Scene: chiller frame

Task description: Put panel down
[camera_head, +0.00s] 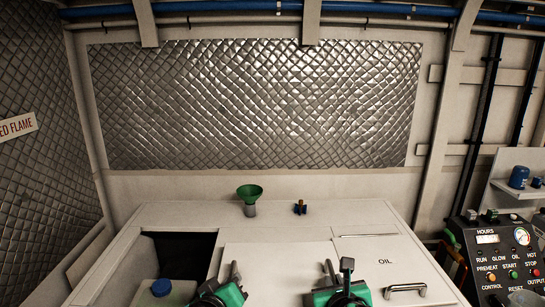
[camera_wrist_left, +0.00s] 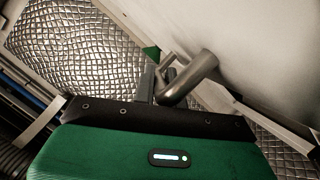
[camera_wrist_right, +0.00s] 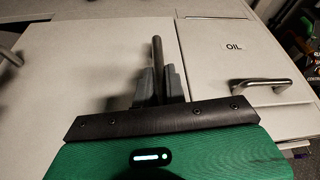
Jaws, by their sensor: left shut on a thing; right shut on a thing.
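The panel (camera_head: 275,257) is a plain, pale, flat cover at the front middle of the cabinet top, with a bar handle toward each side. My left gripper (camera_head: 236,272) is shut on its left handle, a bent metal bar that shows in the left wrist view (camera_wrist_left: 188,80). My right gripper (camera_head: 338,270) is shut on its right handle (camera_wrist_right: 157,55). In the right wrist view the panel (camera_wrist_right: 85,60) lies close beside the OIL cover. Its near edge is hidden, and I cannot tell whether it rests fully on the cabinet.
A dark opening (camera_head: 185,250) with a blue-capped container (camera_head: 161,288) is left of the panel. A green funnel (camera_head: 249,191) stands behind. The OIL cover (camera_head: 385,262) with its handle (camera_head: 405,288) is at right, and a control box (camera_head: 500,255) stands farther right.

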